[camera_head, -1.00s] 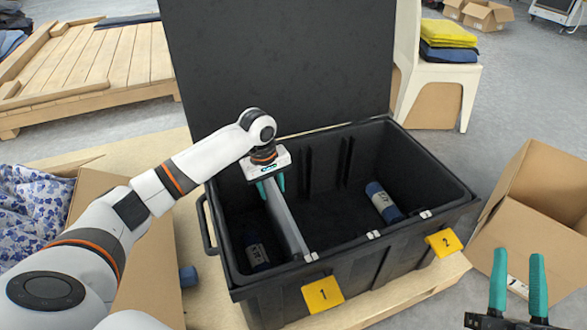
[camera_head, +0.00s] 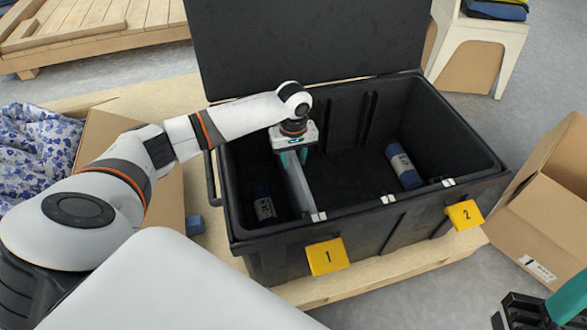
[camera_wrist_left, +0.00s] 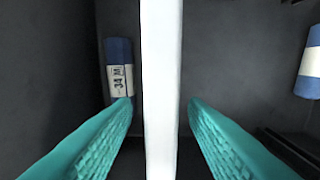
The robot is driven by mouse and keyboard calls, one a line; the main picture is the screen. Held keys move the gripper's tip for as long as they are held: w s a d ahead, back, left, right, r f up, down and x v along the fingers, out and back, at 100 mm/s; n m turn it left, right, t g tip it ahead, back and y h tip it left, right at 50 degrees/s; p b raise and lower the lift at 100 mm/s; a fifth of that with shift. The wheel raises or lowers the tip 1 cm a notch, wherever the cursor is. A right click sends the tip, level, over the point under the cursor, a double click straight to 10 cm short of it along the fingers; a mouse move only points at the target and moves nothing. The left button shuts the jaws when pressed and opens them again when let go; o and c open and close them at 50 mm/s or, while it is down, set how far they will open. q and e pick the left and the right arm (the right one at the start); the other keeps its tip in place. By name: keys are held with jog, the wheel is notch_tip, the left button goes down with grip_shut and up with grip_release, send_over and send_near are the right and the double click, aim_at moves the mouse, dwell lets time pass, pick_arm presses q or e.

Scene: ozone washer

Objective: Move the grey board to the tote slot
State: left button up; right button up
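The grey board (camera_head: 300,190) stands on edge inside the black tote (camera_head: 385,219), running from back to front at its left part. Its front end is at a white clip (camera_head: 318,217) on the front rim, behind yellow tag 1. My left gripper (camera_head: 293,157) is over the board's back part. In the left wrist view its teal fingers (camera_wrist_left: 160,105) straddle the board (camera_wrist_left: 162,60), with narrow gaps on both sides, so it looks open. My right gripper (camera_head: 570,300) is at the bottom right corner, partly cut off and empty as far as seen.
A blue-and-white cylinder (camera_head: 264,204) lies left of the board and another (camera_head: 403,167) right of it. The tote's raised lid (camera_head: 310,40) stands behind. Yellow tags 1 (camera_head: 327,257) and 2 (camera_head: 465,214) hang in front. An open cardboard box (camera_head: 540,225) stands at right.

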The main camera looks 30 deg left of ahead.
aim_at(293, 182)
pick_arm(q)
jog(key=shift+f+b, duration=0.75)
jog(key=shift+f, duration=1.3)
grip_shut()
